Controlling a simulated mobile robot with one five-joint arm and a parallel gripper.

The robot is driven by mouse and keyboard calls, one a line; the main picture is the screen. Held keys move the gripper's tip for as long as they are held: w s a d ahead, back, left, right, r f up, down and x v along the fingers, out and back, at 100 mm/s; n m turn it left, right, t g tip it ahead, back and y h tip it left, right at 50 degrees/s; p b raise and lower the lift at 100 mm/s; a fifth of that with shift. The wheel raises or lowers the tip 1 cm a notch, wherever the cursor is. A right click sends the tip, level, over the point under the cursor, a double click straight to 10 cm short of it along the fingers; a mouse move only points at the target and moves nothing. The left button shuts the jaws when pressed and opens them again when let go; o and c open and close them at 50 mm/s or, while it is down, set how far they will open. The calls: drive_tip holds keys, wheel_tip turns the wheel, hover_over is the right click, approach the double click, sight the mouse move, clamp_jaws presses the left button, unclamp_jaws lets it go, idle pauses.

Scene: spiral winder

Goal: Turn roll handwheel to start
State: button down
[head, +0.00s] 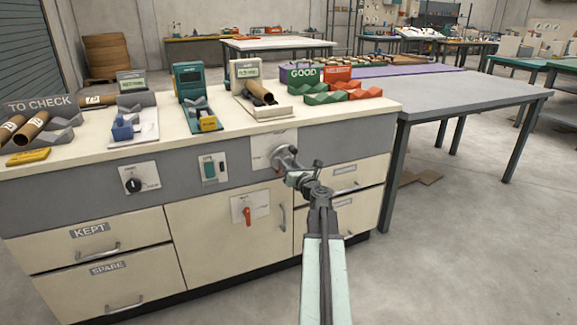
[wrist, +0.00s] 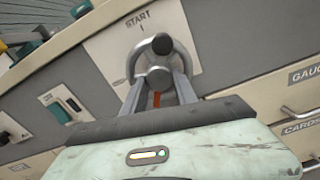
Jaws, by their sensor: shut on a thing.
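The roll handwheel (head: 283,156) is a grey wheel on a pale plate at the right of the cabinet front. In the wrist view the handwheel (wrist: 160,44) has a dark round knob at its top, with the plate's START mark (wrist: 138,19) above it. My gripper (head: 294,171) reaches the wheel from the front. In the wrist view the two fingers of my gripper (wrist: 159,82) lie on either side of the wheel's hub and are shut on it. The lower part of the wheel is hidden by my gripper.
A red lever (head: 247,214) is on the door below, left of my gripper. A dark rotary knob (head: 133,185) and a green switch (head: 209,168) are further left. Drawer handles (head: 345,184) stick out close to my arm. A grey table (head: 470,93) stands to the right.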

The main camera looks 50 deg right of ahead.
drive_tip(key=n, duration=0.5)
drive_tip(key=shift+n, duration=0.3)
drive_tip(key=n, duration=0.5)
drive_tip(key=shift+d, duration=0.15)
drive_tip(key=n, duration=0.5)
drive_tip(key=shift+r+n, duration=0.15)
drive_tip(key=shift+n, duration=0.25)
drive_tip(key=n, duration=0.5)
drive_tip(key=shift+r+n, duration=0.1)
drive_tip(key=shift+n, duration=0.2)
drive_tip(key=n, duration=0.5)
drive_tip(key=shift+r+p, duration=0.1)
drive_tip(key=shift+p, duration=0.25)
drive_tip(key=n, duration=0.4)
drive_tip(key=shift+n, duration=0.4)
drive_tip(key=n, duration=0.5)
drive_tip(key=shift+r, duration=0.1)
drive_tip(key=shift+a+n, duration=0.2)
drive_tip(key=shift+n, duration=2.2)
